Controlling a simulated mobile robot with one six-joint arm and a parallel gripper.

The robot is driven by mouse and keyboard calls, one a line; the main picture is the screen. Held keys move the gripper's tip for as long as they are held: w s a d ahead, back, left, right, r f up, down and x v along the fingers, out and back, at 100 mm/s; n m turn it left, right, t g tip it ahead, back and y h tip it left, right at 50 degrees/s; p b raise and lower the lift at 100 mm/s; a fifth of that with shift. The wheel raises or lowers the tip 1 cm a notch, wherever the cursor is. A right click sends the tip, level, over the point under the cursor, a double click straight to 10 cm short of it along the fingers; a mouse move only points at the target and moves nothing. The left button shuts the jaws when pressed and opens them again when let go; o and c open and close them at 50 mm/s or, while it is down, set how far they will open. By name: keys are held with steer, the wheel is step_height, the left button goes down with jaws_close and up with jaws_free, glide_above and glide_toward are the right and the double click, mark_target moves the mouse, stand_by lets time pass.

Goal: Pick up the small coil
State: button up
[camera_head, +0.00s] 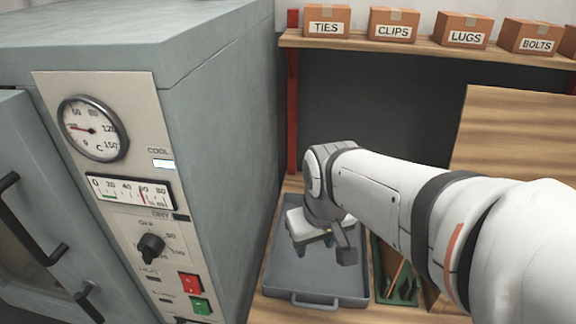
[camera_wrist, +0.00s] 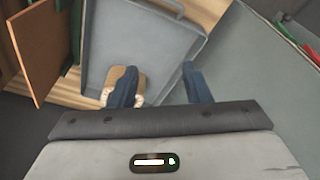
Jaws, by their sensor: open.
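A small tan block-like thing with pale ends, apparently the small coil (camera_wrist: 113,75), lies in the grey tray (camera_wrist: 150,38) in the wrist view. The left finger covers its middle, so much of it is hidden. My gripper (camera_wrist: 161,82) is open, with its two dark blue fingers apart. The coil is behind the left finger, not centred in the gap, and I cannot tell if they touch. In the head view my gripper (camera_head: 315,248) points down over the tray (camera_head: 320,300); the coil is hidden there.
A grey oven cabinet (camera_head: 230,130) stands close left of the tray, its door (camera_head: 30,220) at far left. A green rack (camera_head: 405,285) is right of the tray. A wooden shelf (camera_head: 400,44) with several labelled boxes is behind.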

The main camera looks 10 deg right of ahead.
steer(key=w+d+f+n+b, duration=0.2)
steer(key=w+d+f+n, duration=0.1)
steer(key=w, duration=0.3)
steer(key=w+d+f+n+g+b, duration=0.1)
steer(key=w+d+f+n+b, duration=0.1)
steer(key=w+f+n, duration=0.2)
steer(key=w+d+f+n+g+b, duration=0.1)
steer(key=w+d+f+n+b, duration=0.1)
steer(key=w, duration=0.6)
steer(key=shift+w+d+f+n, duration=0.15)
steer(key=shift+d+f+n, duration=0.4)
steer(key=shift+n, duration=0.25)
steer(key=shift+w+d+f+n, duration=0.15)
steer(key=shift+d+f+n, duration=0.15)
steer(key=shift+f+n, duration=0.45)
step_height(320, 180, down, 7)
steer(key=shift+w+d+f+b, duration=0.1)
steer(key=shift+w+f+b, duration=0.1)
steer(key=shift+b, duration=0.2)
jaws_close()
